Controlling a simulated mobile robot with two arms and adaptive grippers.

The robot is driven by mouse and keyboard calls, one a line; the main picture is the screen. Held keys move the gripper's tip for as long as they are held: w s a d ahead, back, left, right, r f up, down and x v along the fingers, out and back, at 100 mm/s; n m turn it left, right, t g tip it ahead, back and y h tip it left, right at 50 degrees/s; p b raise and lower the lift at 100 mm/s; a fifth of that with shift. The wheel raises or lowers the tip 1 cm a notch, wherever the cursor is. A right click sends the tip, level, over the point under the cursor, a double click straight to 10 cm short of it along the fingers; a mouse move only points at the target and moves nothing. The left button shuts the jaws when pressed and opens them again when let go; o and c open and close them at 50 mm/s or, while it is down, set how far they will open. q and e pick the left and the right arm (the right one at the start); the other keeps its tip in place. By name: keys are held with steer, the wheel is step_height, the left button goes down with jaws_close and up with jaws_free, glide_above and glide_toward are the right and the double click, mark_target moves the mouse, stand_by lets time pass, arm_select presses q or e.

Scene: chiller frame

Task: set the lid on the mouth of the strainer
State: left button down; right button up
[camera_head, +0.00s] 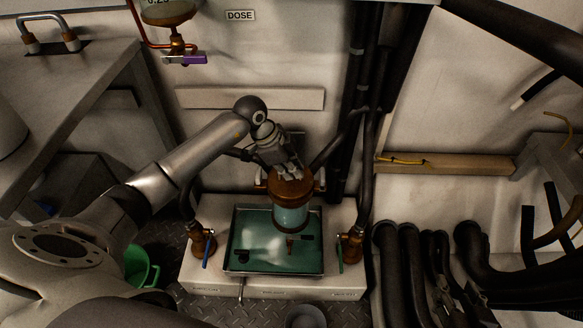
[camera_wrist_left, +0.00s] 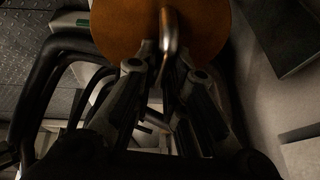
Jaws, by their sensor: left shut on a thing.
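The lid (camera_head: 291,187) is a round copper-brown disc. My left gripper (camera_head: 288,172) reaches over it from above and is shut on its handle; in the left wrist view the lid (camera_wrist_left: 130,28) and its metal handle (camera_wrist_left: 168,38) show at the fingertips (camera_wrist_left: 165,58). The strainer (camera_head: 291,217) is a greenish glass cylinder standing upright under the lid, at the back right of the tray. The lid covers the strainer's mouth from this angle. I cannot tell whether the lid touches the rim. My right gripper is not in view.
The strainer stands by a shallow metal tray (camera_head: 231,262) with a green floor and small dark parts in it. Valves with a blue handle (camera_head: 207,252) and a green handle (camera_head: 340,258) flank the tray. Black hoses (camera_head: 400,265) crowd the right. A green bucket (camera_head: 140,270) stands left.

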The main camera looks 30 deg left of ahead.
steer(key=shift+s+d+f+g, duration=0.2)
steer(key=shift+s+f+g, duration=0.3)
steer(key=shift+s+f, duration=0.1)
stand_by(0.3)
steer(key=shift+s+f, duration=0.15)
steer(key=shift+s, duration=0.1)
arm_select(q)
steer(key=shift+p, duration=0.3)
arm_select(e)
steer(key=shift+s+d+f, duration=0.1)
steer(key=shift+d, duration=0.05)
steer(key=shift+s+f+g+h, duration=0.15)
steer(key=shift+s+g+h, duration=0.05)
steer(key=shift+g+h, duration=0.1)
arm_select(q)
steer(key=shift+f, duration=0.1)
arm_select(e)
steer(key=shift+s+d+f+g, duration=0.2)
steer(key=shift+s+f+g, duration=0.2)
steer(key=shift+s, duration=0.1)
stand_by(0.4)
arm_select(q)
steer(key=shift+p, duration=0.3)
arm_select(e)
steer(key=shift+s+d+f+g, duration=0.2)
steer(key=shift+s+f+g, duration=0.15)
steer(key=shift+s, duration=0.25)
